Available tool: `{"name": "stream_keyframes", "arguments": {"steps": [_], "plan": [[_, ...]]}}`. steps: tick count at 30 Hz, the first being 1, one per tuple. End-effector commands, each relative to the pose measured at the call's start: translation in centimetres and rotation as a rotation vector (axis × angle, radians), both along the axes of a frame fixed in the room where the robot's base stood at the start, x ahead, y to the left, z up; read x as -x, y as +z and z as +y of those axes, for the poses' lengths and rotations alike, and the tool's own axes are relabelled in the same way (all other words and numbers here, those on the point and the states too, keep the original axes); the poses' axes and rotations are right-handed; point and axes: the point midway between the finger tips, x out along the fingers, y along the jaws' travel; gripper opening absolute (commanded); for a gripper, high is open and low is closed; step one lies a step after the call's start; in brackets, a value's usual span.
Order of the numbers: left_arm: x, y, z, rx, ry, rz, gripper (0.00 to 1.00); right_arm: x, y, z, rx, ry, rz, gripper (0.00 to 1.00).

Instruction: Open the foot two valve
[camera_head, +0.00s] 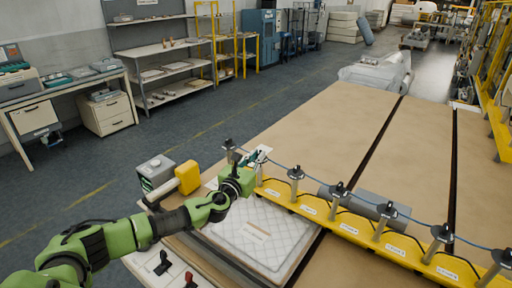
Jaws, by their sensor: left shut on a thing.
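A row of several post-like valves with dark tops stands along a yellow bar (400,244). They include one valve (296,182) just right of my gripper and others (337,199) farther right. The labels on the bar are too small to read, so I cannot tell which is foot two. My left gripper (257,158) is at the bar's left end, shut on what appears to be a valve there. Its fingers and wrist hide most of the held part. My right gripper is not in view.
A white quilted pad (259,232) lies below the bar on the long brown table (330,130). A grey box (157,171) and yellow block (187,177) stand left of my gripper. A grey cylinder (361,201) lies behind the bar. A blue hose links the posts.

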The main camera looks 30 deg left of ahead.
Motion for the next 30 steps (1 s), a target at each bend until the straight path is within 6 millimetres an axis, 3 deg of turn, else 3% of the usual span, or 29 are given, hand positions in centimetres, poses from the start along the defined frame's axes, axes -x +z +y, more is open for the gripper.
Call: {"name": "stream_keyframes", "arguments": {"steps": [1,3,10,21,30], "plan": [[0.0,0.7,-0.4,0.007,0.032,0.004,0.00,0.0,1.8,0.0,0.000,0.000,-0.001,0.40],[0.0,0.6,-0.5,0.007,0.087,0.004,0.00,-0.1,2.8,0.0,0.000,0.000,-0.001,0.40],[-0.2,0.1,-1.1,0.007,0.298,0.004,0.00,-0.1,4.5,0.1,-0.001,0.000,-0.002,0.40],[-0.7,-0.4,-1.7,0.005,0.621,0.001,0.00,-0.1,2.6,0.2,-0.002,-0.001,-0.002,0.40],[-0.9,-0.3,-1.8,0.000,0.790,-0.001,0.00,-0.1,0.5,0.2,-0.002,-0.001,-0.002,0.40]]}}
